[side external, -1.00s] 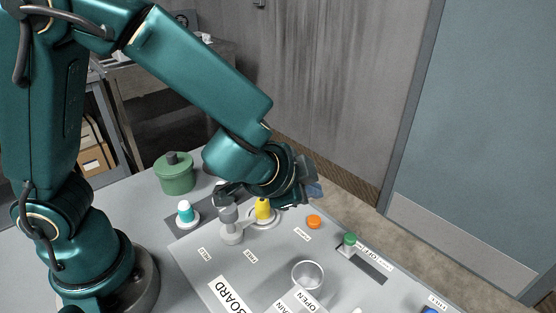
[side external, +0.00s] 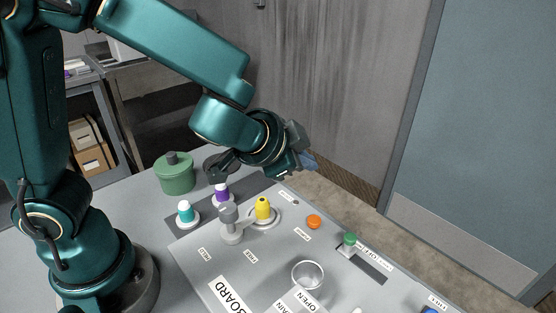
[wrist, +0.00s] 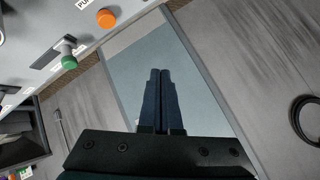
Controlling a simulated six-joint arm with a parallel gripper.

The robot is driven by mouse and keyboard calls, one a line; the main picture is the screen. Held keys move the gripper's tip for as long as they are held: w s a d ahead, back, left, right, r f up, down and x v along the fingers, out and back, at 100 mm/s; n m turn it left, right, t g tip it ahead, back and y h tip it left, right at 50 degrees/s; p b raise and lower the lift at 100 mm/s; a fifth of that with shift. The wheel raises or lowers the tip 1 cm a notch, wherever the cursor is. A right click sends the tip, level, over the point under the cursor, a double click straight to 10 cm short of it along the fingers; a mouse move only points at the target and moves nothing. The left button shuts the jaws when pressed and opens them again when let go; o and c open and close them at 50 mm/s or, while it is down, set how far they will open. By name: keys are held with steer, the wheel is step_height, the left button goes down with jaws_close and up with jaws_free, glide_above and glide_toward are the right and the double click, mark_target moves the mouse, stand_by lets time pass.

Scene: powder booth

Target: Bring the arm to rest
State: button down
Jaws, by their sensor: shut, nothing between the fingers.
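My gripper (side external: 308,162) is raised above the far edge of the board in the side external view, clear of everything on it. In the wrist view my gripper (wrist: 160,76) has its two dark fingers together with nothing between them. They point toward the blue-grey door (wrist: 150,55). My arm is bent over the back of the table.
The grey board (side external: 200,262) carries a yellow knob (side external: 263,208), a grey lever (side external: 230,222), an orange button (side external: 314,221), a green-capped switch (side external: 349,241) and a metal cup (side external: 308,275). Teal (side external: 185,211) and purple (side external: 221,192) capped pieces and a green lidded pot (side external: 175,174) stand behind.

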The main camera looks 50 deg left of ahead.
steer(key=s+a+r+n+g+y, duration=0.2)
steer(key=s+a+r+n, duration=0.45)
steer(key=s+a, duration=0.3)
steer(key=s+d+f+g+h, duration=0.2)
steer(key=s+d+f+h, duration=0.1)
steer(key=s, duration=0.5)
steer(key=shift+s+d+f, duration=0.15)
steer(key=shift+d+f, duration=0.15)
steer(key=shift+d, duration=0.4)
stand_by(1.2)
